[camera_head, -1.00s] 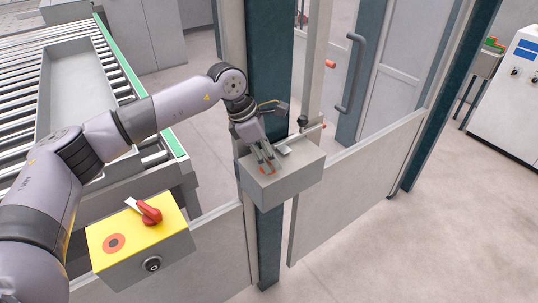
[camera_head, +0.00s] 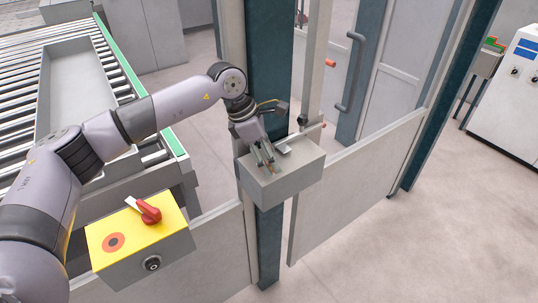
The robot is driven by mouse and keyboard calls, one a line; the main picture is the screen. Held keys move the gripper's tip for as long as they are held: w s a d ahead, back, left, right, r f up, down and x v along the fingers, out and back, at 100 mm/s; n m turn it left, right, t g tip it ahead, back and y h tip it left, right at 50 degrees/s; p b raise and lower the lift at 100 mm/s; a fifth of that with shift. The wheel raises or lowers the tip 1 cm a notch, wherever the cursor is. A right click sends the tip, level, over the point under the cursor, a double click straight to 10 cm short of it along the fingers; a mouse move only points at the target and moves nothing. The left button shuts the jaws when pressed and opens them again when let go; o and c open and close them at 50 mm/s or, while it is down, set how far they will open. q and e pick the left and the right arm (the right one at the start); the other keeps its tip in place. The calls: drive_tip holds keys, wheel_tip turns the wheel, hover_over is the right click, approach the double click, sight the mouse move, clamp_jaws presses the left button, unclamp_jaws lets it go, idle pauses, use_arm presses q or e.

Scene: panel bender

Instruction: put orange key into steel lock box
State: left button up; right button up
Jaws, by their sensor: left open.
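The steel lock box (camera_head: 290,184) is a grey box on the dark post in the middle of the view, with a small raised flap (camera_head: 283,148) on top. My left gripper (camera_head: 267,165) reaches down from the left to the top of the box, beside the flap. Its fingers are open. I cannot make out the orange key at the fingers or on top of the box. My right gripper is not in view.
A yellow-topped switch box (camera_head: 105,234) with a red handle stands at the lower left. A roller conveyor (camera_head: 22,110) is behind my left arm. A fence panel (camera_head: 345,200) and gate stand right of the post.

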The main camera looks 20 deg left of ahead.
use_arm(q)
drive_tip(key=v, duration=1.2)
drive_tip(key=shift+s+f, duration=0.1)
drive_tip(key=shift+f, duration=0.05)
